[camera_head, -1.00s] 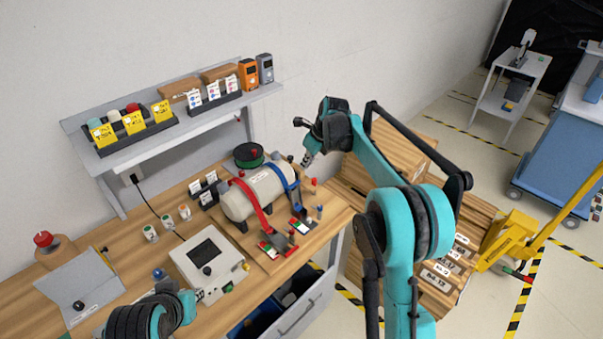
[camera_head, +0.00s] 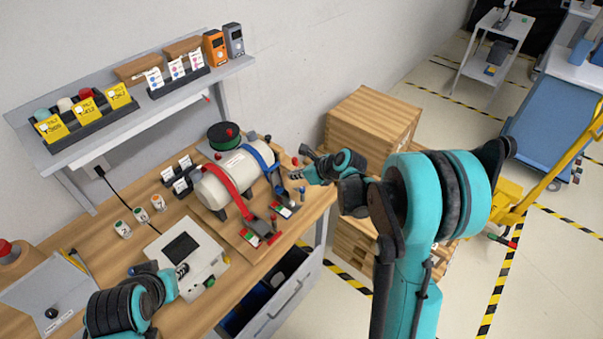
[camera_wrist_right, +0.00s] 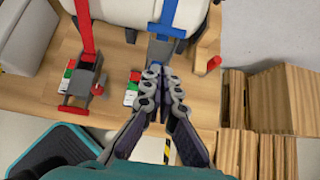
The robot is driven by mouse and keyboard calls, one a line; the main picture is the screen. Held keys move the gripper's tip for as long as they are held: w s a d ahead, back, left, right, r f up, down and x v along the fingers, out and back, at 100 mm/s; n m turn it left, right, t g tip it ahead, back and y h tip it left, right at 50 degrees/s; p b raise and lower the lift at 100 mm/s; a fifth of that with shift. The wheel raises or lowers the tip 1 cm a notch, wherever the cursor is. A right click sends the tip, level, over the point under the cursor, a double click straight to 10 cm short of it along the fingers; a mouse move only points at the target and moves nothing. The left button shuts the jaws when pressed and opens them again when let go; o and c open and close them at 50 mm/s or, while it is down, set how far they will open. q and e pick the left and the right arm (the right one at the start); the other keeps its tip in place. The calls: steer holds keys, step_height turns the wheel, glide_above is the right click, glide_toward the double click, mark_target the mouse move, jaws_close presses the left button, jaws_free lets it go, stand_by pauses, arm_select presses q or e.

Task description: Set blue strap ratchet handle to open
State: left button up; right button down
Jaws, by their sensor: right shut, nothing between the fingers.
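A cream cylinder (camera_head: 218,188) lies on a wooden board, with a blue strap (camera_head: 263,156) around its right end. The blue strap also shows in the right wrist view (camera_wrist_right: 170,18). It runs down to a grey-blue ratchet (camera_wrist_right: 160,50), whose lower part and handle are largely hidden behind my fingers. I cannot tell the handle's angle. My right gripper (camera_head: 298,174) is shut and empty, right of the blue strap. In the wrist view its fingertips (camera_wrist_right: 163,73) overlap the ratchet's lower end; contact is unclear.
A red strap (camera_head: 230,177) and its red-ended ratchet (camera_wrist_right: 84,76) sit left of the blue one. Small red-green cards (camera_wrist_right: 132,88) lie by the ratchets. A red-topped peg (camera_wrist_right: 208,68) stands to the right. Wooden crates (camera_head: 372,118) stand beyond the bench.

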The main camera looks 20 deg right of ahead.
mark_target(274, 168)
steer(key=w+a+f, duration=0.2)
steer(key=w+a, duration=0.1)
steer(key=w, duration=0.2)
steer(key=shift+w+a, duration=0.15)
steer(key=shift+a, duration=0.15)
steer(key=shift+w+a+b, duration=0.45)
steer(key=shift+w, duration=0.25)
steer(key=shift+r, duration=0.1)
steer(key=shift+s+d, duration=0.1)
